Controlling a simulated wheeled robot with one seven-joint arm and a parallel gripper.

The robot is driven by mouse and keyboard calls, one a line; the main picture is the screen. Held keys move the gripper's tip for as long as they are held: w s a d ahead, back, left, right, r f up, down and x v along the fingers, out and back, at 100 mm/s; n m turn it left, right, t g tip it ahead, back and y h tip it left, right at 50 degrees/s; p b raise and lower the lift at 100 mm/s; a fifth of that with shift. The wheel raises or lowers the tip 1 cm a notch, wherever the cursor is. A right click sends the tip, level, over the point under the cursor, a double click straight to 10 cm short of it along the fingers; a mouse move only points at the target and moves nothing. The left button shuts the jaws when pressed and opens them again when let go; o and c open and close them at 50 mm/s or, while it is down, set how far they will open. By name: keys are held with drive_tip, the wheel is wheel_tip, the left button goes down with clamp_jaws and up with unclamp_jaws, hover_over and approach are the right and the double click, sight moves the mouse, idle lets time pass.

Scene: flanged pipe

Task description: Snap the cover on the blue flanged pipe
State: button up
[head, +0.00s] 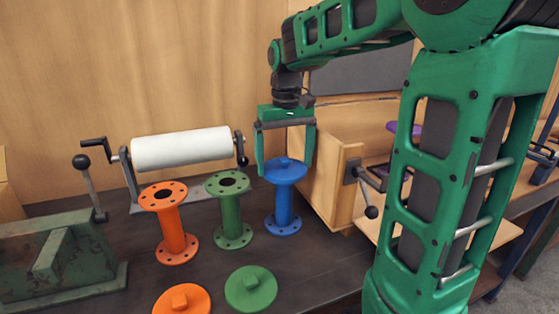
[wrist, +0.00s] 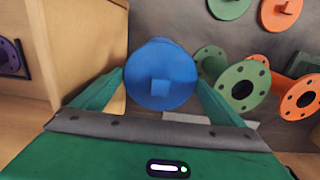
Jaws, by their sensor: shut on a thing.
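The blue flanged pipe (head: 283,210) stands upright on the dark bench in front of the wooden box. The round blue cover (head: 287,174), with a small square knob on top, is at the pipe's upper end and hides the top flange's opening. I cannot tell whether it is snapped down. My gripper (head: 286,168) points down over it, shut on the cover with one finger at each side of the rim. The wrist view shows the cover (wrist: 174,70) between the two green fingers, hiding most of the pipe beneath.
A green flanged pipe (head: 232,212) and an orange one (head: 173,228) stand open to the left. A green cover (head: 251,289) and an orange cover (head: 182,301) lie in front. The wooden box (head: 317,190) is close on the right; a white roller (head: 181,149) stands behind.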

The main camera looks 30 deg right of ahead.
sight(285, 159)
drive_tip(key=shift+f, duration=0.1)
idle(0.8)
drive_tip(key=o, duration=0.7)
drive_tip(key=shift+r, duration=2.8)
clamp_jaws()
